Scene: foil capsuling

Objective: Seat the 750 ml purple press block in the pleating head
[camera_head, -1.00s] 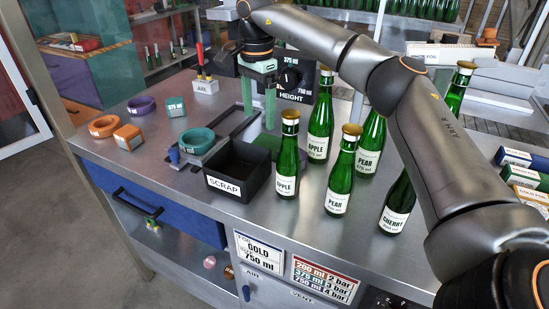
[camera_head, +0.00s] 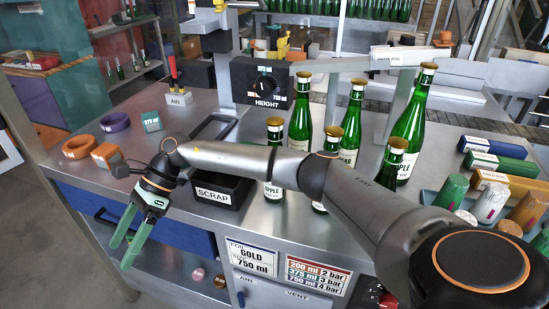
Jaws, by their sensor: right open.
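My left gripper is not in view.
An orange ring (camera_head: 76,147) and orange block (camera_head: 106,155) lie at the bench's left. Several green bottles (camera_head: 413,125) stand to the right. The blue drawer (camera_head: 100,228) below looks partly open.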

